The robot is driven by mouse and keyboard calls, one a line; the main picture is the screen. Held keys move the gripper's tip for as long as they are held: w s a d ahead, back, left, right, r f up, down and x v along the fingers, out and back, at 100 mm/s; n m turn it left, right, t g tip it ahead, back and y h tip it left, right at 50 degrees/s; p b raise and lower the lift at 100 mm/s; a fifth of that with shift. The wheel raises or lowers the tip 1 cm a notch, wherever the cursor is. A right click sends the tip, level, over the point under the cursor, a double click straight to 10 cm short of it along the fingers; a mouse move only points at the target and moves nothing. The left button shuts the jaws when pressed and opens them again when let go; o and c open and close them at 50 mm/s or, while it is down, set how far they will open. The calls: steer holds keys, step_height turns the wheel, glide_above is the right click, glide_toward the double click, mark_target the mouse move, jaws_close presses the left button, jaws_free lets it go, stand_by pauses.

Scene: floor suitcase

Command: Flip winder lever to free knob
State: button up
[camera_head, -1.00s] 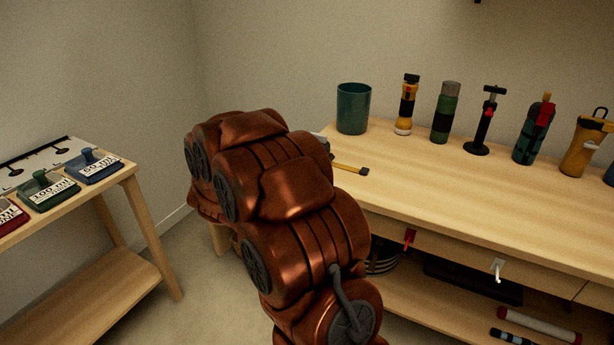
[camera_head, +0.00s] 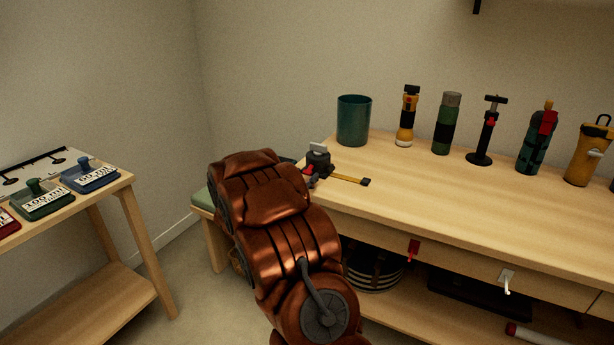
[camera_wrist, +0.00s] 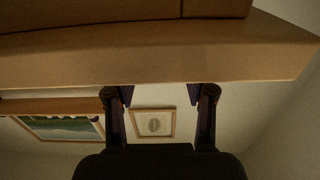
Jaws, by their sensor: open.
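A small dark device with a grey plate on top and a red part on its left side, which looks like the winder (camera_head: 318,163), sits at the left end of the workbench. A yellow strap (camera_head: 348,180) with a dark tip runs from it to the right over the bench top. The lever and knob are too small to tell apart. My gripper (camera_wrist: 162,93) shows in the wrist view with its two dark fingers apart and nothing between them. In the head view my copper arm hides the gripper, left of the device. The winder is not recognisable in the wrist view.
On the workbench (camera_head: 450,205) stand a teal cup (camera_head: 353,121), a yellow flashlight (camera_head: 407,117) and several bottles and tools along the back. A red hook (camera_head: 413,250) hangs at its front. A side table (camera_head: 118,190) with labelled stamp-like blocks stands left. The bench's front middle is clear.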

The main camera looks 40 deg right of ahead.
steer(key=shift+x, duration=1.05)
